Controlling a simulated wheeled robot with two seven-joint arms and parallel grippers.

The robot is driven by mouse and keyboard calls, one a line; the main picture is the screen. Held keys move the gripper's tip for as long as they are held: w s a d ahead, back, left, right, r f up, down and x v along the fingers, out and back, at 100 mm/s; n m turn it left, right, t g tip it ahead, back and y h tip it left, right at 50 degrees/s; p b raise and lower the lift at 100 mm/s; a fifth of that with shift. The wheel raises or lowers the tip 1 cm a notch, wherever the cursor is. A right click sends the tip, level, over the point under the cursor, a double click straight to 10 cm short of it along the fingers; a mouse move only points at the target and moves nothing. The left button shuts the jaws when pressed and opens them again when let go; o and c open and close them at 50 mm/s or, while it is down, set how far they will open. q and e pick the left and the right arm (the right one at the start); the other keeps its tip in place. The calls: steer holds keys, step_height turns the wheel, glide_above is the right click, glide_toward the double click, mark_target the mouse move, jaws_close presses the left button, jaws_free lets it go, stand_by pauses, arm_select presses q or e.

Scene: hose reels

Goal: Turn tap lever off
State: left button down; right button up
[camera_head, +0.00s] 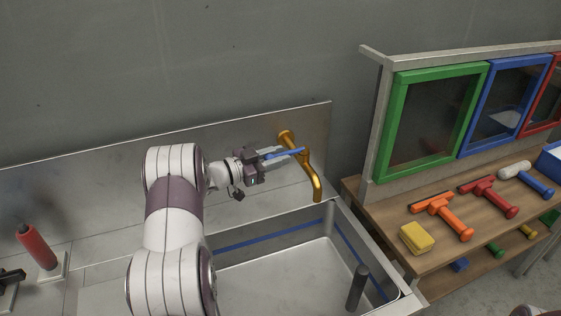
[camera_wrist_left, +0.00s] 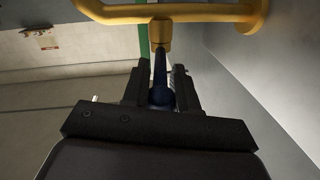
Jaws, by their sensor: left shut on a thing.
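A brass tap (camera_head: 315,180) comes out of the metal splashback above the sink and its spout bends down over the basin. A blue tap lever (camera_head: 284,154) sticks out from the tap toward the left. My left gripper (camera_head: 268,155) is at the lever, with its fingers on either side of it. In the left wrist view the gripper (camera_wrist_left: 161,88) is shut on the dark blue lever (camera_wrist_left: 160,65), which runs up to the yellow tap body (camera_wrist_left: 161,33). My right gripper is not in view.
The metal sink (camera_head: 280,270) with a blue line lies below, with a dark upright post (camera_head: 357,288) in it. A red cylinder (camera_head: 37,247) stands at the left. A wooden bench (camera_head: 385,210) at the right holds squeegees, a yellow sponge (camera_head: 416,238) and framed panes.

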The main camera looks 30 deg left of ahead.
arm_select(q)
steer(key=shift+w+a+m+g+h, duration=0.35)
steer(key=shift+a+m+g+h, duration=0.1)
steer(key=shift+m+g+h, duration=0.4)
steer(key=shift+r, duration=0.2)
steer(key=c, duration=1.1)
jaws_free()
steer(key=shift+f, duration=0.1)
steer(key=b+v, duration=0.3)
steer(key=v, duration=0.9)
steer(key=shift+a, duration=0.35)
